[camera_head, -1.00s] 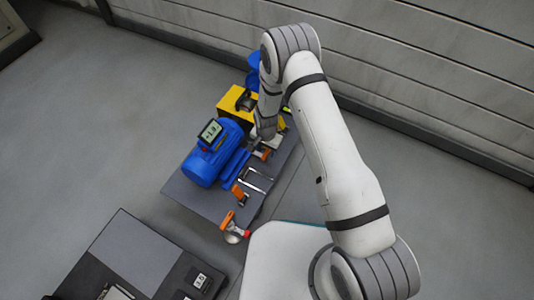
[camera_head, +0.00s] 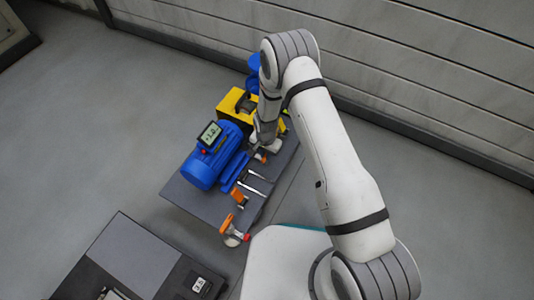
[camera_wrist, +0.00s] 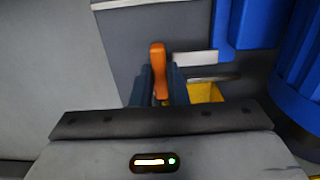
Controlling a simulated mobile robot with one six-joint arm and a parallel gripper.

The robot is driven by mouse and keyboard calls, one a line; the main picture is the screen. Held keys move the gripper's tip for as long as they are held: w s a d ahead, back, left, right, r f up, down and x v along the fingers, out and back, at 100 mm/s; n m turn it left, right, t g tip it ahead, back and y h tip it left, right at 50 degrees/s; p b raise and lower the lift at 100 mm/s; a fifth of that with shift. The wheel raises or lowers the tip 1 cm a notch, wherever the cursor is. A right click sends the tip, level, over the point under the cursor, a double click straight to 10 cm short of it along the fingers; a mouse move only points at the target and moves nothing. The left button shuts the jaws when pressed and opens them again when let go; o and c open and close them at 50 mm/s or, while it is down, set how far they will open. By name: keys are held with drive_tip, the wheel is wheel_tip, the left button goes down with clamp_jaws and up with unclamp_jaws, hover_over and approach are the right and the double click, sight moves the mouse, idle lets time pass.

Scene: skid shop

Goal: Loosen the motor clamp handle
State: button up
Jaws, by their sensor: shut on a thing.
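In the wrist view an orange clamp handle (camera_wrist: 158,58) stands between the two dark fingers of my gripper (camera_wrist: 160,85), which is shut on it. In the head view my gripper (camera_head: 262,146) is at the right edge of the skid plate, beside the blue motor (camera_head: 207,165), and an orange bit shows below it. The motor also shows at the right in the wrist view (camera_wrist: 290,85). A second orange handle (camera_head: 238,197) sits near the motor's front foot. The handle's lower part is hidden by my gripper.
The dark skid plate (camera_head: 190,200) carries a yellow guard (camera_head: 232,104) behind the motor and a small display (camera_head: 210,134) on it. An orange and red piece (camera_head: 230,232) is at the plate's front corner. A dark bench (camera_head: 125,250) stands at lower left.

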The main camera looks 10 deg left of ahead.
drive_tip(key=shift+n, duration=1.4)
clamp_jaws()
drive_tip(key=shift+n+b, duration=0.3)
drive_tip(key=shift+n, duration=1.2)
